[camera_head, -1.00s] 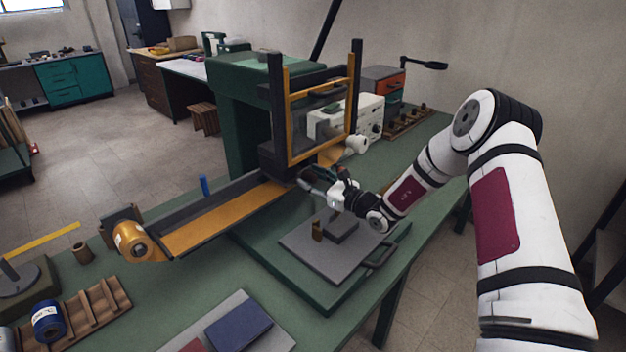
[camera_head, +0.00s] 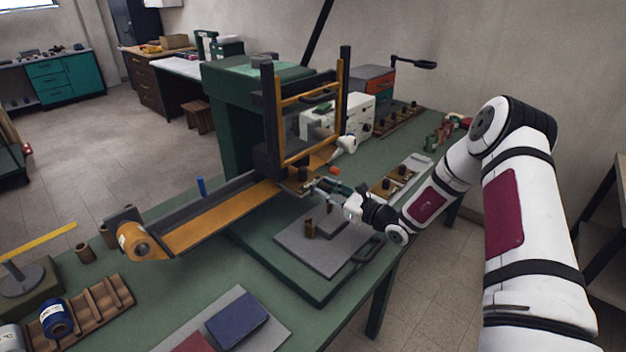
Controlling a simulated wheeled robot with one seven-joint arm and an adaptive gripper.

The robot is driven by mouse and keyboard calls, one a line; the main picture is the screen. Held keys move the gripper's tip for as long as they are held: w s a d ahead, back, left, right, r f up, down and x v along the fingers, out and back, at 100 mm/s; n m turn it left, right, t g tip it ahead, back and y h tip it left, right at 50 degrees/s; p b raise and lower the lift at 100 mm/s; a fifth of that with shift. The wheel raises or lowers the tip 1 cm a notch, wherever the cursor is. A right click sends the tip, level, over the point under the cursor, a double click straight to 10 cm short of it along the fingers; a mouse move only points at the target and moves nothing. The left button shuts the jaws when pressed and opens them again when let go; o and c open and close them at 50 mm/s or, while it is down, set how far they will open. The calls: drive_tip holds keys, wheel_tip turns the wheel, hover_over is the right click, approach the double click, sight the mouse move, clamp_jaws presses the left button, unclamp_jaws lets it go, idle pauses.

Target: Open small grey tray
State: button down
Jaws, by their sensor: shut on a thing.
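A flat grey tray (camera_head: 300,250) sits on the green base in front of the press. It has a dark handle (camera_head: 368,258) at its right side and carries a smaller grey block (camera_head: 345,236) and a small brown upright piece (camera_head: 310,229). My gripper (camera_head: 314,187) reaches in from the right, above the tray's far side and close to the foot of the press. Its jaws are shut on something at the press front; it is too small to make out. The tray's far edge is partly hidden by the arm and press.
The press (camera_head: 235,125) has an upright yellow-and-black frame (camera_head: 310,100) just behind my gripper. A long yellow-brown chute (camera_head: 215,220) runs left. A wooden holder with round pieces (camera_head: 385,188) lies behind my arm. The bench is clear along its right front edge.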

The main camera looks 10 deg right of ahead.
drive_tip(key=p+v, duration=0.2)
drive_tip(key=v, duration=0.7)
drive_tip(key=shift+s+d, duration=0.2)
drive_tip(key=shift+s, duration=0.1)
drive_tip(key=c, duration=1.3)
unclamp_jaws()
drive_tip(key=v, duration=1.2)
drive_tip(key=shift+r, duration=0.1)
